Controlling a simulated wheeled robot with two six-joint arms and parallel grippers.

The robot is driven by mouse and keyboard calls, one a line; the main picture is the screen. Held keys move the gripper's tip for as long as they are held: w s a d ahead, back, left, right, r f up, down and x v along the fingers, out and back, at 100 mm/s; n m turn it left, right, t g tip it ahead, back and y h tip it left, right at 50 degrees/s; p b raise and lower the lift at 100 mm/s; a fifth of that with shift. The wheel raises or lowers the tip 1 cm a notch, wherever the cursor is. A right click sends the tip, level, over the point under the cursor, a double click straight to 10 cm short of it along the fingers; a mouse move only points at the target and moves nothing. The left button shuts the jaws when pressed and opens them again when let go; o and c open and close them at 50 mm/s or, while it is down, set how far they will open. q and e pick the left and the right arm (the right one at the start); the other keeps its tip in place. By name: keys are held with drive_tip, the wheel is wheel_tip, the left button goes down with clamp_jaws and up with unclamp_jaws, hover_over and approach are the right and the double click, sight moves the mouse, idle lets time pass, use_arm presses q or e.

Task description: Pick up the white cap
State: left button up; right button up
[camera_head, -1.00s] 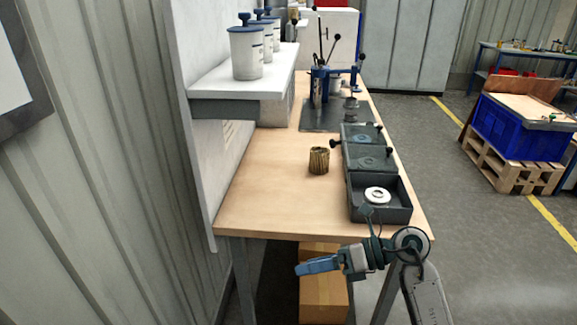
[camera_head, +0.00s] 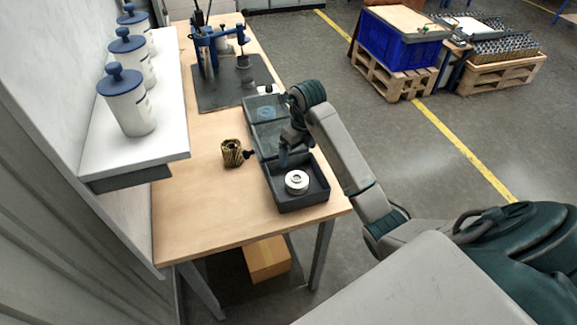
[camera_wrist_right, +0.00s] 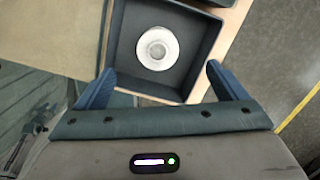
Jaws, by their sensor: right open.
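The white cap (camera_head: 297,181) is a round disc with a raised centre and a hole. It lies in the open dark tray (camera_head: 318,196) at the near right of the bench. It also shows in the right wrist view (camera_wrist_right: 157,48), inside the tray (camera_wrist_right: 198,82). My right gripper (camera_head: 284,160) is above the back part of the tray, pointing down. In the right wrist view its two blue fingers (camera_wrist_right: 165,85) stand wide apart with nothing between them, and the cap lies beyond them. My left gripper is not in view.
A pleated brown filter (camera_head: 232,153) stands on the wooden bench (camera_head: 200,215) left of the tray. A blue press (camera_head: 208,48) stands further back. White canisters (camera_head: 128,98) line the left shelf. The bench's front left is clear.

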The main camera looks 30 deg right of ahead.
sight(297, 178)
drive_tip(key=s+f+b, duration=0.1)
drive_tip(key=f+b, duration=0.1)
drive_tip(key=b, duration=0.1)
drive_tip(key=shift+s+f, duration=0.15)
drive_tip(key=shift+s, duration=0.2)
drive_tip(key=f, duration=0.1)
drive_tip(key=w+f+b, duration=0.1)
drive_tip(key=f+b, duration=0.1)
drive_tip(key=shift+w+a, duration=0.1)
drive_tip(key=shift+w, duration=0.2)
drive_tip(key=shift+s+b, duration=0.2)
drive_tip(key=shift+b, duration=0.15)
drive_tip(key=f+b, duration=0.1)
drive_tip(key=f, duration=0.1)
drive_tip(key=f+b, duration=0.1)
drive_tip(key=shift+s+a+f+b, duration=0.1)
drive_tip(key=shift+s+b, duration=0.15)
drive_tip(key=shift+b, duration=0.1)
drive_tip(key=shift+w+f+p, duration=0.25)
drive_tip(key=shift+f+p, duration=0.5)
drive_tip(key=shift+f, duration=0.05)
drive_tip(key=shift+s, duration=0.1)
drive_tip(key=shift+c, duration=0.9)
drive_tip(key=c, duration=0.9)
